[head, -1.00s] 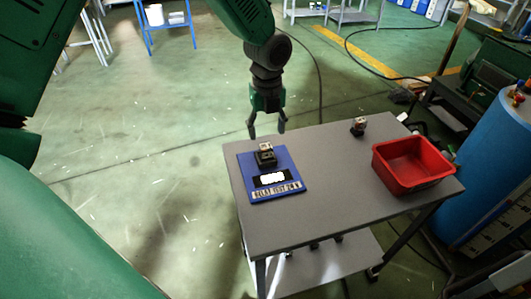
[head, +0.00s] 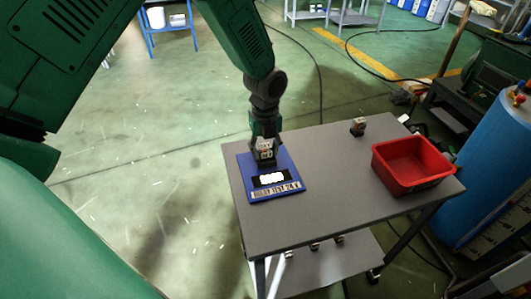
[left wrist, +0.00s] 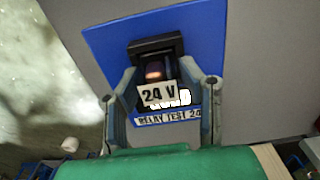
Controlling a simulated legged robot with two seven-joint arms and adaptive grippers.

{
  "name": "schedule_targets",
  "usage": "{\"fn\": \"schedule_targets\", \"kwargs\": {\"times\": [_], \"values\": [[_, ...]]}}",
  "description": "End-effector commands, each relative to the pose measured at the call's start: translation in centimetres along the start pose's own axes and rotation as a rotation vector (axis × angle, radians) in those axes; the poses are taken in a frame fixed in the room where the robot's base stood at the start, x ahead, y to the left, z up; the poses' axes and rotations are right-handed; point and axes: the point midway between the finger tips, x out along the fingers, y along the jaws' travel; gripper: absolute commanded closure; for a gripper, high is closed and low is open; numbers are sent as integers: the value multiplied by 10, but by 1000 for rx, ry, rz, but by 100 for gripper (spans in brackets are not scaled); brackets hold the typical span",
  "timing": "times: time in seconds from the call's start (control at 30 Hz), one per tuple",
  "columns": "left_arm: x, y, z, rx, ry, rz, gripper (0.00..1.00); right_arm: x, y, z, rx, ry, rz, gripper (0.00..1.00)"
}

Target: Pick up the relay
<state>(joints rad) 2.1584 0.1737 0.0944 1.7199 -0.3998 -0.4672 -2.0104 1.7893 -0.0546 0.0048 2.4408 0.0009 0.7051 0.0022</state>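The relay (head: 265,147) is a small light block on a black socket (left wrist: 157,47) on the blue relay test board (head: 288,184). In the left wrist view, the relay (left wrist: 156,92) shows a "24 V" label and a glowing orange spot. My left gripper (head: 263,145) is down at the relay. In the left wrist view, the left gripper's fingers (left wrist: 158,72) stand on both sides of the relay, close to it. I cannot tell whether they press on it. Whether the relay is fully seated is hidden. My right gripper is not in view.
The board lies on the left part of a grey table (head: 335,195). A second small block (head: 358,126) stands at the table's back, and a red bin (head: 412,164) stands at the right. The middle of the table is clear. A blue cylinder (head: 497,170) stands beyond the right.

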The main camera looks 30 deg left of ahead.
Motion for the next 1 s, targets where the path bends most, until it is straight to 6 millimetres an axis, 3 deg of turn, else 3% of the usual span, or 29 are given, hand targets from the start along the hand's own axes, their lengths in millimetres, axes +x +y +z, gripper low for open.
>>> {"fn": "schedule_targets", "kwargs": {"times": [0.03, 0.07, 0.43, 0.8, 1.0], "values": [[0, 0, 0, 0, 1, 0, 89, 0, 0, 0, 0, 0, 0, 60], [0, 0, 1, 0, 1, 0, 99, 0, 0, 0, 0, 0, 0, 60], [-5, 0, 1, -1, 1, -2, 100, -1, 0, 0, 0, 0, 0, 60], [-75, 0, 2, -1, -1, -6, 100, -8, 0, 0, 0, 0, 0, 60], [-96, 0, -1, -30, 2, -1, 100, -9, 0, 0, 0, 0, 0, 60]]}}
